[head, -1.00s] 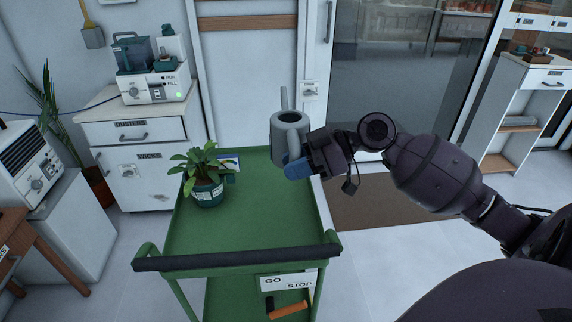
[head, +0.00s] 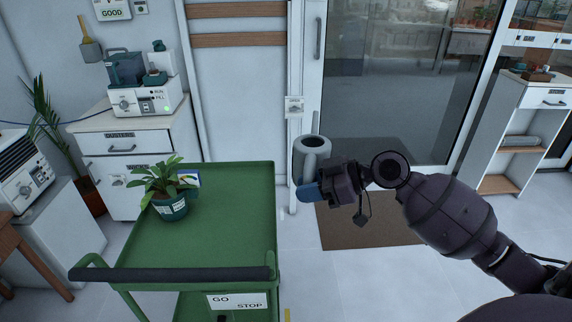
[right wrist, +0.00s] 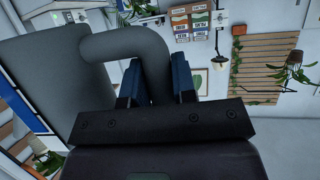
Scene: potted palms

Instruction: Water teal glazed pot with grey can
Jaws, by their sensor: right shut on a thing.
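The teal glazed pot (head: 173,207) with a leafy green plant (head: 160,180) stands upright on the green cart (head: 225,225), toward its left side. The grey can (head: 312,150) is upright in my right gripper (head: 308,192), off the right edge of the cart. In the right wrist view the blue fingers (right wrist: 156,80) are shut around the can's handle (right wrist: 125,42), with the grey body (right wrist: 62,80) at left. The can is clearly apart from the pot. My left gripper is not in view.
A cabinet (head: 125,165) with a machine on top stands behind left. The cart's right half is bare.

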